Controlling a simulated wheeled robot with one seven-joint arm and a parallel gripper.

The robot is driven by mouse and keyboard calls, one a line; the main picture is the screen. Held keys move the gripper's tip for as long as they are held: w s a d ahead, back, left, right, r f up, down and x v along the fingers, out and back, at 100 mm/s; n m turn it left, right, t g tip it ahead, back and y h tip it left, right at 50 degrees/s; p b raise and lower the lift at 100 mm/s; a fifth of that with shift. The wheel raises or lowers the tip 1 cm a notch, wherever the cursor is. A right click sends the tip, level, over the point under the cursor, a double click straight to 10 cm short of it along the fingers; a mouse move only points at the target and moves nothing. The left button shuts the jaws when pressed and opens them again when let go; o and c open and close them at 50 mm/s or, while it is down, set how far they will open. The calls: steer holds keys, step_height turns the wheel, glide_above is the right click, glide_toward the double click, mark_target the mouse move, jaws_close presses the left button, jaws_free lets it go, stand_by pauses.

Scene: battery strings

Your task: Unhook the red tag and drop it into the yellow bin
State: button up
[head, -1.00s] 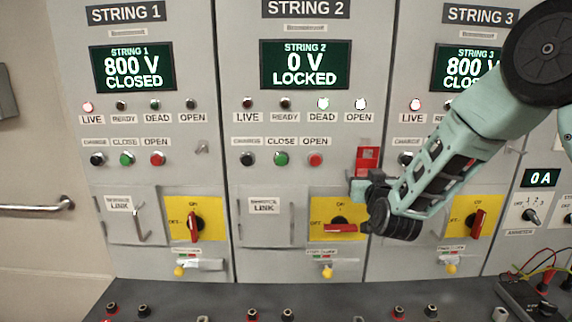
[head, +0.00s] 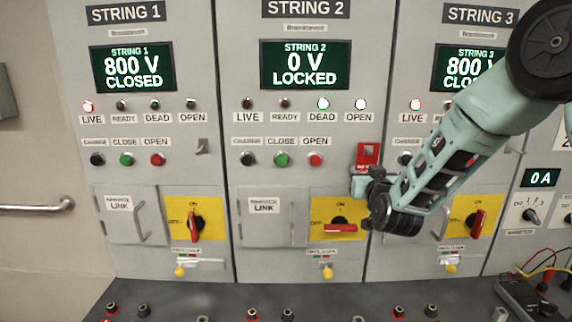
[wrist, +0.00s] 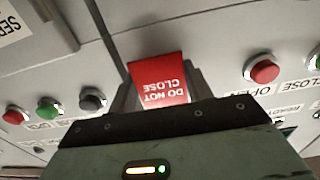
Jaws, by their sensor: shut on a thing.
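The red tag (head: 368,152) is upright in front of the String 2 panel, right of its buttons. In the wrist view the red tag (wrist: 160,85) reads "DO NOT CLOSE". My gripper (head: 366,170) is shut on its lower part in the head view. In the wrist view the fingers of my gripper (wrist: 158,98) stand on both sides of it. The tag's hook is hidden, so I cannot tell whether the tag still hangs on it. The yellow bin is not in view.
A red switch handle (head: 340,228) on a yellow plate sits just below left of my gripper. The String 2 red button (head: 315,159) is to the left. A bench (head: 225,300) with several terminals runs along the front. A meter with leads (head: 525,298) lies at right.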

stand_by(0.4)
steer(key=s+b, duration=0.3)
steer(key=s, duration=0.6)
steer(key=shift+b, duration=0.35)
stand_by(1.3)
stand_by(1.4)
